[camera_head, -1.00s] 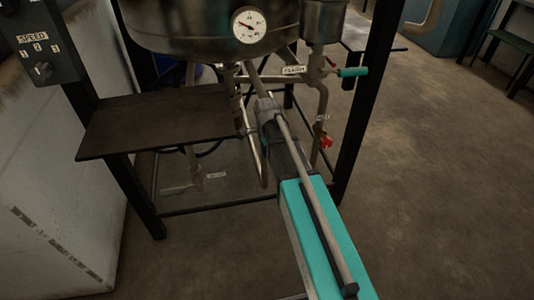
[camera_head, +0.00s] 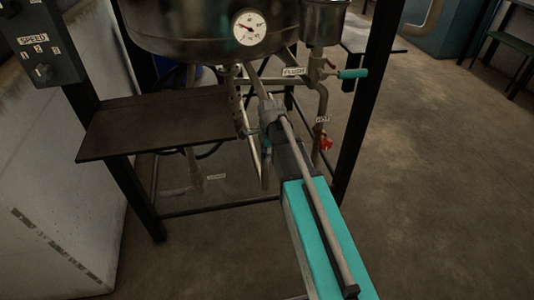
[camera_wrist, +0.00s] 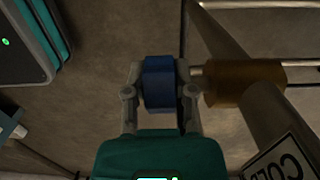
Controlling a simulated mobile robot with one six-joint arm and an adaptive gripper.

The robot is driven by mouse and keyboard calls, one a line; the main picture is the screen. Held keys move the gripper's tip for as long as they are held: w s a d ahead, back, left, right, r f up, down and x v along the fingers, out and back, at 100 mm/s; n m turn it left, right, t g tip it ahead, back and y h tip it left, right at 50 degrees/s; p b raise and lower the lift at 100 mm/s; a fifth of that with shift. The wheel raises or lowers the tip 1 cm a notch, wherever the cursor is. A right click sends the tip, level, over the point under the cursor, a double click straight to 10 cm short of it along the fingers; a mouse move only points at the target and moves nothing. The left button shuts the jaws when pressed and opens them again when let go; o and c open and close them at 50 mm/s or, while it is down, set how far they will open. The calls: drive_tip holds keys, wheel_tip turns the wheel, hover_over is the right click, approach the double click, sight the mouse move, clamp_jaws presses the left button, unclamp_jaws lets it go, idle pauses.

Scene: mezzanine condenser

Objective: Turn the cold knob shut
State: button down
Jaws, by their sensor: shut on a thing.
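The cold knob (camera_wrist: 158,84) is a blue cylinder in the middle of the wrist view. My gripper (camera_wrist: 160,80) is shut on it, one finger on each side. To its right a short stem joins the knob to a brass-coloured valve body (camera_wrist: 240,83) on a slanting metal pipe (camera_wrist: 225,35). A white label reading COLD (camera_wrist: 281,160), partly cut off, is at the lower right. In the head view my arm reaches in under the vessel. The knob cannot be made out there.
A large metal vessel (camera_head: 190,30) with a gauge (camera_head: 249,28) is above my arm. A dark shelf (camera_head: 155,122) is to the left. A FLUSH label (camera_head: 293,71), a green handle (camera_head: 353,73) and a red knob (camera_head: 326,143) are to the right, near a frame leg (camera_head: 360,120).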

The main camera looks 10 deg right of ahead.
drive_tip(key=shift+y, duration=0.4)
drive_tip(key=shift+c, duration=2.2)
unclamp_jaws()
drive_tip(key=shift+h, duration=0.5)
drive_tip(key=shift+a+h, duration=0.1)
drive_tip(key=shift+h, duration=0.2)
wheel_tip(320, 180, up, 14)
drive_tip(key=p, duration=1.4)
drive_tip(key=s+r+n+p, duration=1.2)
drive_tip(key=s+n+p, duration=0.1)
drive_tip(key=s+n, duration=0.1)
drive_tip(key=shift+d+r+n, duration=0.3)
drive_tip(key=shift+r+n, duration=0.1)
drive_tip(key=shift+n, duration=0.4)
